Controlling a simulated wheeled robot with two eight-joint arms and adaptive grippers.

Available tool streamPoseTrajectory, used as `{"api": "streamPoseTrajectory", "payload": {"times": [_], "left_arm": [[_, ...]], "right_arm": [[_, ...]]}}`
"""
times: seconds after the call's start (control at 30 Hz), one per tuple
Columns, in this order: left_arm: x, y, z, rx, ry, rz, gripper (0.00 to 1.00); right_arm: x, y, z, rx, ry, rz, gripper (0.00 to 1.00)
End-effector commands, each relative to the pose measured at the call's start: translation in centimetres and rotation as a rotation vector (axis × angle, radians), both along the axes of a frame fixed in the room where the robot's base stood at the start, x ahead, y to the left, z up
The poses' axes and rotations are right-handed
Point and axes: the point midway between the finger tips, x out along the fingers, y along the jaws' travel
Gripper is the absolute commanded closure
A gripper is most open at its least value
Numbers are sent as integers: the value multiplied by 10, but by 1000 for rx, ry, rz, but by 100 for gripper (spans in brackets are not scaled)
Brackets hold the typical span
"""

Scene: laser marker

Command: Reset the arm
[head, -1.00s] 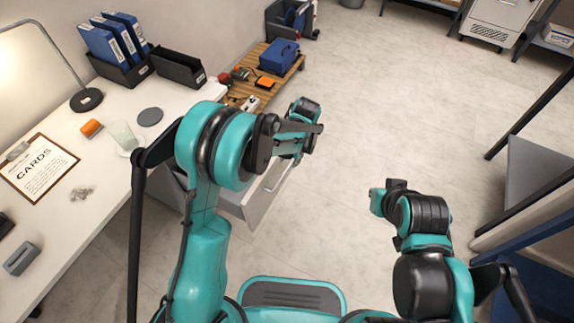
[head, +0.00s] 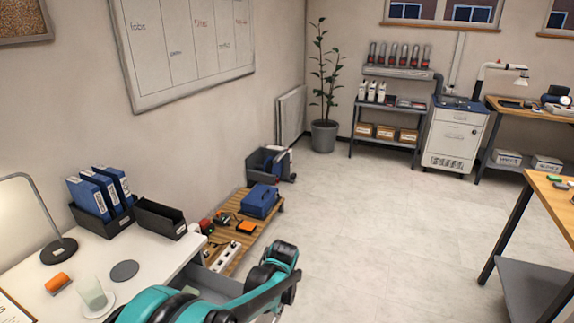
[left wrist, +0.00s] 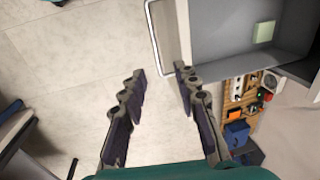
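My left arm (head: 215,300) enters the head view at the bottom middle, stretched beside the white desk. Its gripper is not clear in that view. In the left wrist view my left gripper (left wrist: 159,76) is open, its two dark fingers apart with pale floor between them and nothing held. The fingertips are close to the handle (left wrist: 166,45) of an open drawer (left wrist: 221,45), apart from it as far as I can tell. A pale green piece (left wrist: 264,32) lies in the drawer. My right gripper is not in view.
The white desk (head: 70,258) holds a lamp (head: 58,250), blue binders (head: 100,192) and a glass (head: 92,292). A low wooden platform (head: 228,207) with a blue toolbox (head: 260,200) stands beyond. A workbench (head: 553,200) is at right. The middle floor is clear.

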Motion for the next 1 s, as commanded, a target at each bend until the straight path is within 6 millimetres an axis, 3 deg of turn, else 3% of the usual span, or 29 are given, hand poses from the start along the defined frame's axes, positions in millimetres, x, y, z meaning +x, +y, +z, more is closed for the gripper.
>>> {"api": "streamPoseTrajectory", "payload": {"times": [0.2, 0.43, 0.7, 0.83, 1.0], "left_arm": [[-40, 42, 72, -77, -117, 68, 69], [-99, 81, 123, -158, -262, 148, 69], [-169, 113, 140, -235, -435, 243, 69], [-191, 121, 138, -260, -497, 276, 69], [-203, 125, 134, -273, -537, 296, 69]], "right_arm": [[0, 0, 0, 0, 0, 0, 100], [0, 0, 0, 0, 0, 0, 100], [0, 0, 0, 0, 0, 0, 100], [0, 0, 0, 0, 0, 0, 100], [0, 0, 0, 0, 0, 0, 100]]}}
